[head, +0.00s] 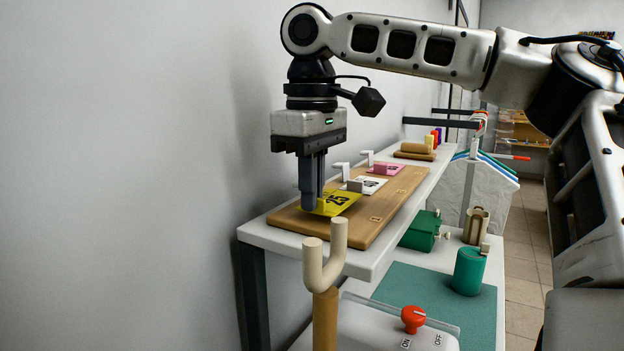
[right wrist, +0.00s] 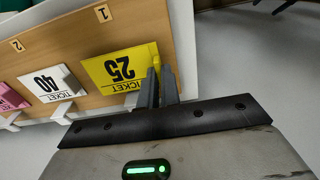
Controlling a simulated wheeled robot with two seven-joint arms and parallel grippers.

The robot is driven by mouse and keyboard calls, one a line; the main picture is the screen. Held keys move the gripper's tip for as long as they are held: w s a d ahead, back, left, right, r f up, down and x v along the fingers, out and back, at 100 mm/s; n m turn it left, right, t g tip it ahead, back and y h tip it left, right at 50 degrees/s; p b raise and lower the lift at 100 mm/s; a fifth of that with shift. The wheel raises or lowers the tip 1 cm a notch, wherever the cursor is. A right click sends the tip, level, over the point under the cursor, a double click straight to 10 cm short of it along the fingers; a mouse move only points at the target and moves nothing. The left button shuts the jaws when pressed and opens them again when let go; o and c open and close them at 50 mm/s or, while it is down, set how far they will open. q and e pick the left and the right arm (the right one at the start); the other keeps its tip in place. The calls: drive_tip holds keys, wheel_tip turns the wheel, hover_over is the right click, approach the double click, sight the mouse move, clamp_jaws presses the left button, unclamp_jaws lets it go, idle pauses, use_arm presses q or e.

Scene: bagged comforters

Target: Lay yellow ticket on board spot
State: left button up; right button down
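The yellow ticket (head: 338,202) marked 25 is at the near end of the brown board (head: 384,220). It also shows in the right wrist view (right wrist: 112,70), below the label 1 and level with the board face. I cannot tell whether it touches the board or hovers just over it. My right gripper (head: 313,205) points down at the ticket's near edge, with its fingers close together on the raised yellow tab; the fingertips also show in the right wrist view (right wrist: 160,74). My left gripper is out of view.
A white ticket (head: 372,186) marked 40 and a pink ticket (head: 384,168) lie farther along the board. White hooks line its wall side. A cream forked post (head: 325,262) stands in front of the white shelf. Below are a green box (head: 421,231) and a green canister (head: 468,272).

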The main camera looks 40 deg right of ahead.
drive_tip(key=shift+f, duration=0.6)
idle(0.6)
drive_tip(key=c, duration=0.9)
unclamp_jaws()
drive_tip(key=shift+r, duration=0.1)
drive_tip(key=shift+r, duration=3.45)
wheel_tip(320, 180, up, 8)
drive_tip(key=shift+f, duration=0.25)
